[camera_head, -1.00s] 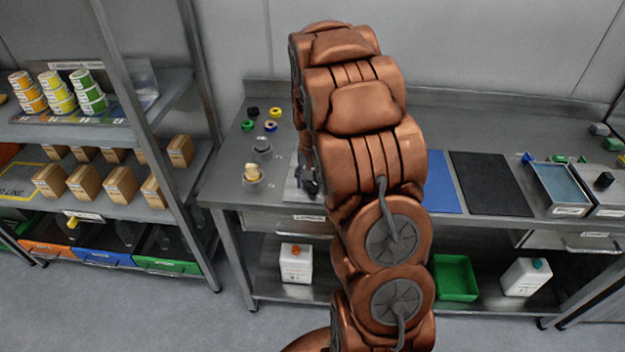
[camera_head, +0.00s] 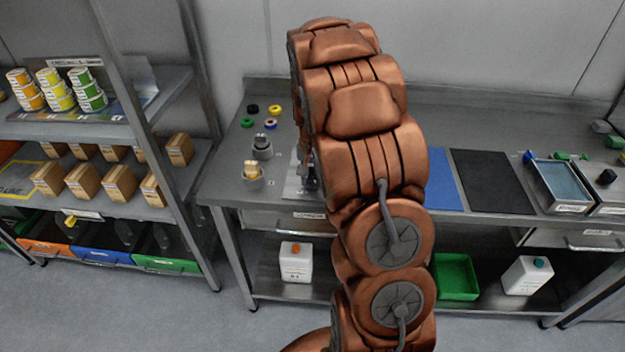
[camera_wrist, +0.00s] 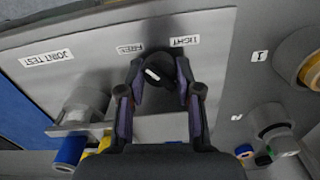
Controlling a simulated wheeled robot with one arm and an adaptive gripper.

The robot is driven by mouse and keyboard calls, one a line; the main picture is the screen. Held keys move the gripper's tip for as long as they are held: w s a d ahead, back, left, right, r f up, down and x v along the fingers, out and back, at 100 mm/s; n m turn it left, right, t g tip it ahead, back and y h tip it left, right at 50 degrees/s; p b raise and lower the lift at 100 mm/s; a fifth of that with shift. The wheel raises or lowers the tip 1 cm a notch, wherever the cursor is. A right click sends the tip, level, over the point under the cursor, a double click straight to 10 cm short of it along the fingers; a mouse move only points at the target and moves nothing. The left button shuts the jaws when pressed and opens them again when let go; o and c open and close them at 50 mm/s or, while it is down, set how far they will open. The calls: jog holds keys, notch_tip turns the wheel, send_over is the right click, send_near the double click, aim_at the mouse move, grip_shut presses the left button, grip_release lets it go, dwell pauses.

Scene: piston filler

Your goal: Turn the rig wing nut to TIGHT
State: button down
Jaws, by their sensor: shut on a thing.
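In the wrist view, my gripper (camera_wrist: 158,76) is shut on the dark, rounded wing nut (camera_wrist: 152,72), with one finger on each side of it. A short white mark shows on the nut. The nut sits on the grey rig plate (camera_wrist: 85,40), where the FREE label (camera_wrist: 130,48) and TIGHT label (camera_wrist: 185,41) read upside down. The mark sits between the two labels; its exact pointing is unclear. In the head view my arm hides most of the gripper and the nut. A sliver of the plate (camera_head: 292,187) shows left of the arm.
A grey fitting (camera_wrist: 88,102) stands on the plate by the JOINT TEST label (camera_wrist: 47,58), near blue and yellow parts. Numbered holders, one with a pale piece (camera_head: 252,169), stand left of the plate. A blue mat (camera_head: 441,182) and black mat (camera_head: 490,182) lie to the right.

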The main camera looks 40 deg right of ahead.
jog(key=shift+m+b, duration=1.2)
jog(key=shift+m, duration=1)
jog(key=c, duration=0.8)
grip_release()
jog(key=shift+r, duration=0.1)
